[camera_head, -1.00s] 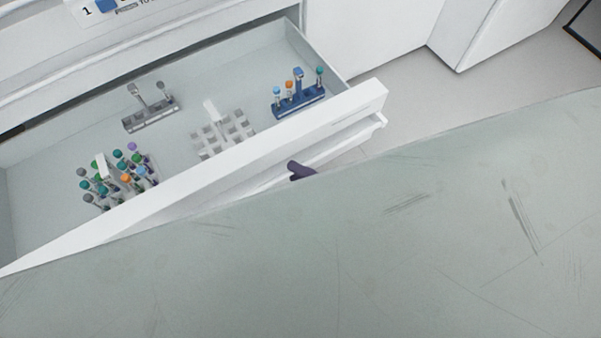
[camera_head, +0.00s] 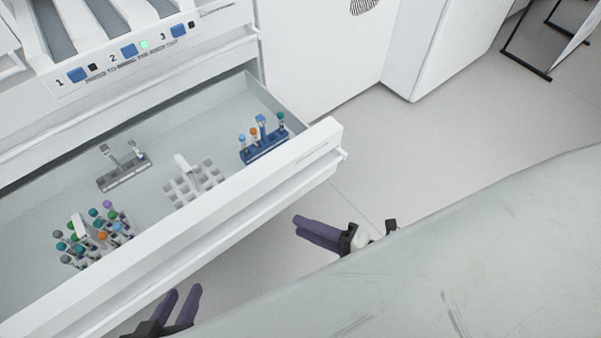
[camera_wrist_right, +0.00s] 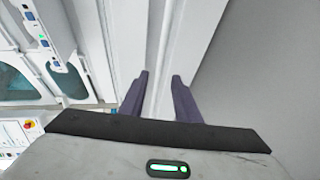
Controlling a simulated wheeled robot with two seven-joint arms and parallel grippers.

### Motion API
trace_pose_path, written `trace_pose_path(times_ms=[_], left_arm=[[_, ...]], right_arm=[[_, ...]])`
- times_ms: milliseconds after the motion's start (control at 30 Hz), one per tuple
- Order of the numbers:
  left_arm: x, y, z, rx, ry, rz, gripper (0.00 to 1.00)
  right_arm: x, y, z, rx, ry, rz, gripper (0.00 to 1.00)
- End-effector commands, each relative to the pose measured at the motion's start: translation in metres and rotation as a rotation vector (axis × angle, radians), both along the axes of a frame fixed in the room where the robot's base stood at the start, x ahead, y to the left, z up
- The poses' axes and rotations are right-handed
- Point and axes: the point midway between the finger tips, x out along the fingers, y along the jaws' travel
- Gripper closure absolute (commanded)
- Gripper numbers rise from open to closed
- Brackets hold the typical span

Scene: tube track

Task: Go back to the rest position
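My left gripper (camera_head: 178,306) is at the bottom of the head view, in front of the open drawer. Its two purple fingers are apart with nothing between them. My right gripper (camera_head: 302,228) is further right, just off the drawer's front right corner. In the right wrist view my right gripper (camera_wrist_right: 160,88) shows two purple fingers with a gap and nothing held between them. Both hands are outside the drawer (camera_head: 232,212). My own pale body part hides the lower right of the head view and part of both arms.
The drawer holds a full tube rack (camera_head: 92,238), a grey rack with two tubes (camera_head: 124,172), an empty white rack (camera_head: 196,184) and a blue rack with several tubes (camera_head: 264,146). A panel with blue buttons (camera_head: 128,50) is above. Grey floor (camera_head: 420,135) is clear at right.

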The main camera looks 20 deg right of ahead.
Motion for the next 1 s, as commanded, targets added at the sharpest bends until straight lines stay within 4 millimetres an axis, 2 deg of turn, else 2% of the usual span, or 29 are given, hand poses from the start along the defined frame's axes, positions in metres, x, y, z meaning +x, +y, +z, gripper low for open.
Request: trace_pose_path(times_ms=[233, 367, 533, 667, 767, 1000], left_arm=[[0.000, 0.000, 0.000, 0.000, 0.002, 0.000, 0.69], [0.000, 0.000, 0.000, 0.000, 0.002, 0.000, 0.69], [0.000, 0.000, 0.000, 0.000, 0.001, 0.000, 0.69], [0.000, 0.000, 0.000, 0.000, 0.001, 0.000, 0.69], [0.000, 0.000, 0.000, 0.000, 0.001, 0.000, 0.69], [0.000, 0.000, 0.000, 0.000, 0.001, 0.000, 0.69]], right_arm=[[0.001, 0.000, 0.000, 0.001, 0.002, -0.003, 0.71], [0.012, -0.002, 0.005, 0.025, 0.050, -0.071, 0.71], [0.038, -0.018, 0.017, 0.136, 0.242, -0.319, 0.71], [0.043, -0.036, 0.029, 0.268, 0.437, -0.553, 0.71], [0.034, -0.049, 0.037, 0.375, 0.592, -0.725, 0.71], [-0.018, -0.063, 0.059, 0.593, 0.924, -1.064, 0.71]])
